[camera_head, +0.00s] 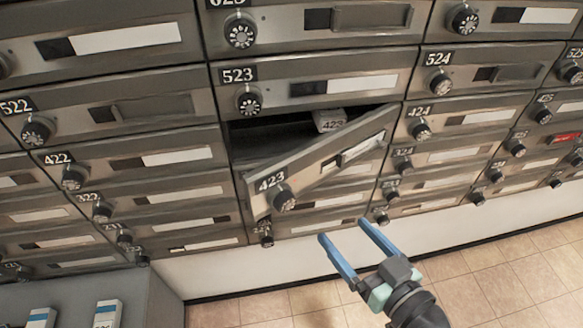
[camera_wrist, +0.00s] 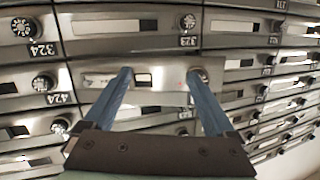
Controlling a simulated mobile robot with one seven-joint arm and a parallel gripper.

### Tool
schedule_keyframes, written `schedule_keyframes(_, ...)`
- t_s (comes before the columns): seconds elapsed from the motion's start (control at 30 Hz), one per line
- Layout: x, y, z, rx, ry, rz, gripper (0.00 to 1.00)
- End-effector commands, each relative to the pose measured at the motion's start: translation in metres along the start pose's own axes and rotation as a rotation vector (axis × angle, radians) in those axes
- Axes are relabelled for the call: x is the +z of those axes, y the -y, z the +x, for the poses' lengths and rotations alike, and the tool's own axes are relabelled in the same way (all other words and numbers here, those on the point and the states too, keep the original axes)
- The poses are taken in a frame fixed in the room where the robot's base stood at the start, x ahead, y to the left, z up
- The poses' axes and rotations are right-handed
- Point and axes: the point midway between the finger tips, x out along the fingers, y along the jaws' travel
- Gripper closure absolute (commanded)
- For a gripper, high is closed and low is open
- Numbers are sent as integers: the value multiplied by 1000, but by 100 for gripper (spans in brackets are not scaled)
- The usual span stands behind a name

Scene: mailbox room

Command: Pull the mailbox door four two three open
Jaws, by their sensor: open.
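Mailbox door 423 (camera_head: 322,160) stands partly open in the head view. Its left end, with the number plate and a round black knob (camera_head: 284,198), is swung outward and down in the picture, and its right end stays by the cabinet. My gripper (camera_head: 342,229) is open and empty, below and in front of the door. In the upside-down wrist view, my two blue fingers (camera_wrist: 159,74) spread apart before a panel that seems to be door 423 (camera_wrist: 165,70).
Doors 523 (camera_head: 320,70), 422 (camera_head: 185,157) and 424 (camera_head: 480,107) around it are shut, with protruding knobs. The tiled floor (camera_head: 480,275) below the cabinet is clear. A grey surface (camera_head: 75,285) with small white boxes stands at the lower left.

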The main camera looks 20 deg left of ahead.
Motion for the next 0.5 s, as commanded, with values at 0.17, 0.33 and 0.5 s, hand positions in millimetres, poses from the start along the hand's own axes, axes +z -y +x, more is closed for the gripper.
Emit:
schedule_keyframes(0.17,-10,38,-32,-125,-102,47,10)
schedule_keyframes(0.33,-11,53,-46,-167,-171,51,10)
schedule_keyframes(0.5,-12,57,-37,-176,-182,49,10)
